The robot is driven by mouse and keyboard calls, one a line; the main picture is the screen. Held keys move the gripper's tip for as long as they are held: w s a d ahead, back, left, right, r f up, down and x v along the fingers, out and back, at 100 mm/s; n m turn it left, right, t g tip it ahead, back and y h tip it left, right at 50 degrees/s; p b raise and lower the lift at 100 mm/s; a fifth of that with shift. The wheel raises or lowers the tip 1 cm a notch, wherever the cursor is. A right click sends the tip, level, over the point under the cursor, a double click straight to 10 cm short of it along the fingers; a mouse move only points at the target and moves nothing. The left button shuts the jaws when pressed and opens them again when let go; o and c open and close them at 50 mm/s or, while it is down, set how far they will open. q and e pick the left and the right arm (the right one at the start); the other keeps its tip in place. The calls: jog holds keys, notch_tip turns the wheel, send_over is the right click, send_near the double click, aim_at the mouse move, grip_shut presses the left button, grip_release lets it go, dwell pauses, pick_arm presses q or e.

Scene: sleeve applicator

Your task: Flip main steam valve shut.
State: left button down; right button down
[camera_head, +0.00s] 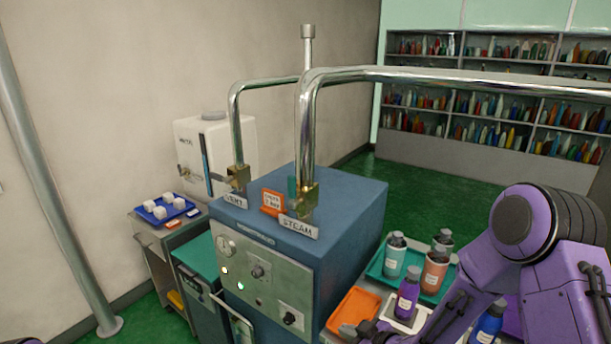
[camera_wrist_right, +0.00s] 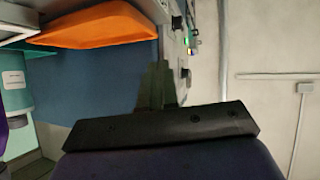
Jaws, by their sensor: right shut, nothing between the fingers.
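The main steam valve (camera_head: 306,194) is a brass fitting at the foot of the thick steel pipe on top of the blue machine. A STEAM plate (camera_head: 299,228) stands in front of it. Its handle position is too small to tell. My right gripper (camera_head: 368,329) is low at the front, beside the orange tray, well below the valve and apart from it. In the right wrist view its fingers (camera_wrist_right: 158,85) are together and empty. The valve does not show there. My left gripper is out of view.
A similar brass vent valve (camera_head: 238,177) stands left of the steam valve, with an orange tag (camera_head: 272,202) between them. Overhead pipe (camera_head: 430,76) runs right. The orange tray (camera_head: 355,307) and several bottles (camera_head: 436,268) crowd the right side bench.

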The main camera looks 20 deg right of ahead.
jog(key=w+d+r+n+t+y, duration=0.2)
jog(key=w+r+n+y, duration=0.15)
jog(key=r+n, duration=0.9)
jog(key=w+d+r+n+t+y, duration=0.1)
jog(key=w+d+r+n+y, duration=0.2)
jog(key=r+n, duration=0.95)
jog(key=m+b, duration=0.5)
jog(key=b, duration=0.9)
send_near(295, 189)
jog(key=f, duration=0.2)
jog(key=shift+y, duration=0.25)
jog(key=w+a+p, duration=0.1)
jog(key=w+a+r+p, duration=0.1)
jog(key=w, duration=0.1)
jog(key=w+a+r, duration=0.1)
jog(key=shift+w+a+p, duration=0.1)
jog(key=shift+w+p, duration=0.05)
jog(key=shift+p, duration=0.25)
jog(key=shift+w+a+f, duration=0.1)
jog(key=shift+w+a, duration=0.2)
jog(key=shift+w, duration=0.2)
jog(key=shift+w+a, duration=0.1)
jog(key=shift+a, duration=0.1)
